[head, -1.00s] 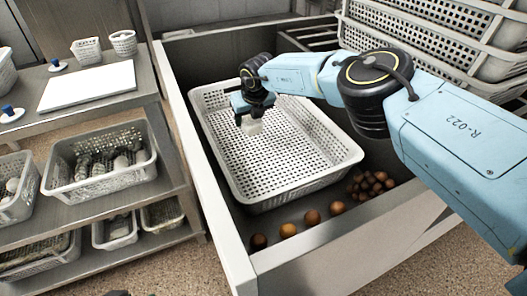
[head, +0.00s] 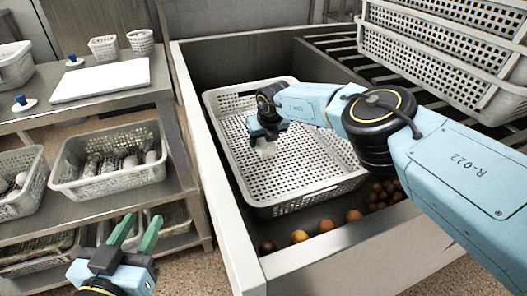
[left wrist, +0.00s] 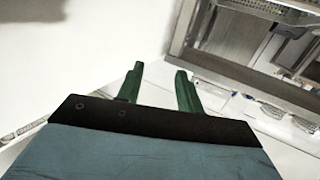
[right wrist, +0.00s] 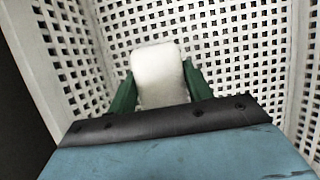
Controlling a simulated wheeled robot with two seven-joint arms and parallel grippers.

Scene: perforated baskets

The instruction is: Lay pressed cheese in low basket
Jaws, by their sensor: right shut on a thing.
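The low basket (head: 262,190) is a wide white perforated tray inside a grey bin. My right gripper (head: 265,138) reaches into it near its far left part. The pressed cheese (right wrist: 160,76) is a white rounded block, and my right gripper (right wrist: 160,92) is shut on it, one green finger on each side. In the head view the cheese (head: 266,150) shows just below the gripper, inside the basket's rim; whether it touches the floor I cannot tell. My left gripper (head: 136,232) is open and empty, in front of the shelves at the lower left.
Several brown round things (head: 299,237) lie in the bin beside the basket's near side. Stacked white baskets (head: 440,60) stand at the upper right. A steel shelf at left holds a white board (head: 100,80) and baskets of pale items (head: 112,185).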

